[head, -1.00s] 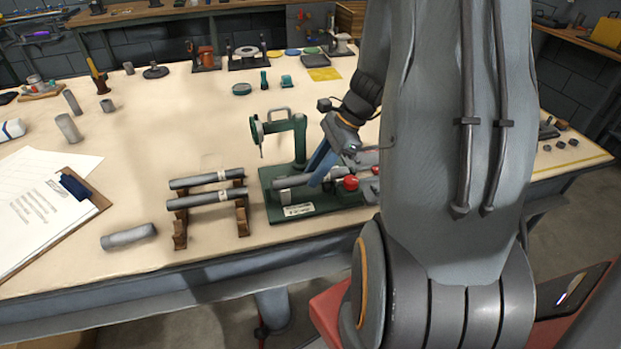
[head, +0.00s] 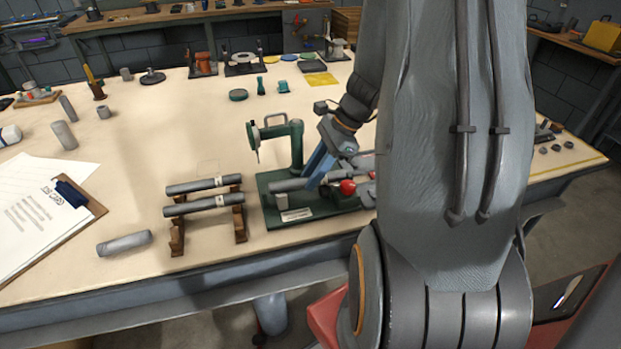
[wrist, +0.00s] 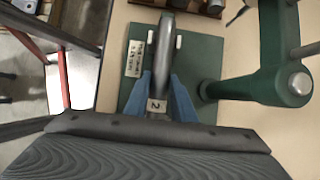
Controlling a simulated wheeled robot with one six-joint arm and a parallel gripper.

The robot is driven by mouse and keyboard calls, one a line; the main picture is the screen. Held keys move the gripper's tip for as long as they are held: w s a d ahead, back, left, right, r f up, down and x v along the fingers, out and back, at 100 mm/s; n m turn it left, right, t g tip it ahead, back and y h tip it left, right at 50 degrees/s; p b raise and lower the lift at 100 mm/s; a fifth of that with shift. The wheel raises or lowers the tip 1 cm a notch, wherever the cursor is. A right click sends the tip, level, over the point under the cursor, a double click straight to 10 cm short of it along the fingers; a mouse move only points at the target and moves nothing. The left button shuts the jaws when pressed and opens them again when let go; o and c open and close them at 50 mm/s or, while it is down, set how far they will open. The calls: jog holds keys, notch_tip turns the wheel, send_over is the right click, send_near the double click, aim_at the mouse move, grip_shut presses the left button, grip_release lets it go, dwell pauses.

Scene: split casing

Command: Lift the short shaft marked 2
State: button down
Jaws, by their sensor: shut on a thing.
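The short grey shaft marked 2 (wrist: 162,60) lies between the two blue fingers of my gripper (wrist: 157,97) in the wrist view; its "2" label faces the camera. The fingers are shut on it near that label. In the head view my gripper (head: 319,170) reaches down over the green press base (head: 325,206), and the shaft (head: 288,185) sticks out to the left of the fingers. The shaft lies roughly level over the base; I cannot tell whether a gap separates it from its supports.
The green press frame (head: 296,148) stands close behind the shaft. A red knob (head: 347,187) is right of my fingers. Two longer shafts rest on a wooden rack (head: 177,238) to the left. A loose grey cylinder (head: 124,243) and a clipboard (head: 85,222) lie farther left.

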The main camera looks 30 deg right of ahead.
notch_tip(320, 180, up, 9)
jog(key=shift+r+b, duration=0.2)
jog(key=shift+b, duration=0.2)
jog(key=shift+r, duration=0.1)
jog(key=shift+p, duration=0.4)
dwell(0.4)
